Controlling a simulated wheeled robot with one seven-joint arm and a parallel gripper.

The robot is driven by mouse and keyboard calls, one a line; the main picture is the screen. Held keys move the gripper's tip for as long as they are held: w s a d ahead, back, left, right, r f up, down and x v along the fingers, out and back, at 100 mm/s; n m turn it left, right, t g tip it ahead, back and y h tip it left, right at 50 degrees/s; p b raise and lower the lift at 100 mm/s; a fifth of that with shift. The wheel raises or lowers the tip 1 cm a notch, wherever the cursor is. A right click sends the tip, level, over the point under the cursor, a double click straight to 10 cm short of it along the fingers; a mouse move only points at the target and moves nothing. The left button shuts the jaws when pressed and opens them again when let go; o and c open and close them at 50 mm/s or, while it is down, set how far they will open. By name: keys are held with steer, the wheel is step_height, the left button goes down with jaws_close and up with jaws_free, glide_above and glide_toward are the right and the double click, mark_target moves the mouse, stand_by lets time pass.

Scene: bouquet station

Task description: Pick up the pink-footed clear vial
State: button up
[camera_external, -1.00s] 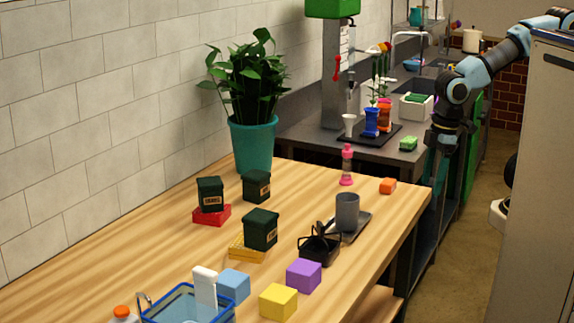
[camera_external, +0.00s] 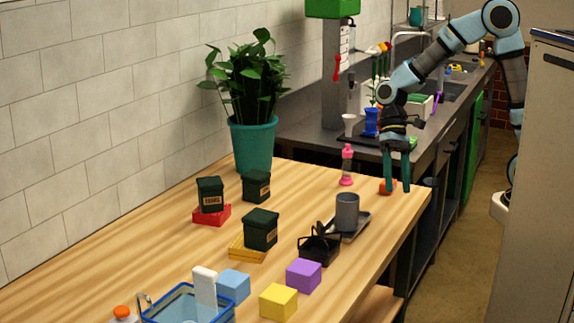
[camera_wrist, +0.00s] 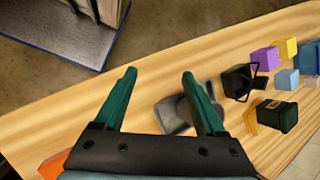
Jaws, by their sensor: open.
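The clear vial with the pink foot (camera_external: 346,168) and pink cap stands upright near the far end of the wooden table in the external view. I do not see it in the wrist view. My gripper (camera_external: 398,187) points down, to the right of the vial and apart from it, near the orange block (camera_external: 384,187). Its two teal fingers are apart with nothing held between them; they also show spread in the wrist view (camera_wrist: 160,74).
A grey cup (camera_external: 347,212) on a dark tray (camera_external: 356,232) and a black basket (camera_external: 318,250) stand nearer the camera. A potted plant (camera_external: 253,145) is left of the vial. Dark tins and coloured cubes occupy the nearer table. Bare wood lies left of the vial.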

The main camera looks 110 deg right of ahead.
steer(key=s+d+r+m+t+h+p, duration=0.1)
steer(key=s+d+r+m+t, duration=0.2)
steer(key=d+m+t, duration=0.9)
steer(key=s+d+r+m+t+p, duration=0.3)
steer(key=d+m, duration=0.4)
steer(key=d, duration=1.1)
steer(key=t+b, duration=0.1)
glide_toward(344, 162)
steer(key=shift+w+a+r, duration=0.15)
steer(key=shift+w+a, duration=0.1)
steer(key=shift+w, duration=0.2)
steer(key=p+x, duration=0.1)
steer(key=x, duration=0.4)
steer(key=shift+w+f, duration=0.1)
steer(key=shift+f, duration=0.1)
steer(key=p+x, duration=0.1)
steer(key=x, duration=0.1)
steer(key=p+x, duration=0.2)
steer(key=shift+w+d+f, duration=0.1)
steer(key=shift+w+d, duration=0.05)
steer(key=shift+w, duration=0.25)
steer(key=shift+w+f, duration=0.15)
steer(key=shift+w, duration=0.2)
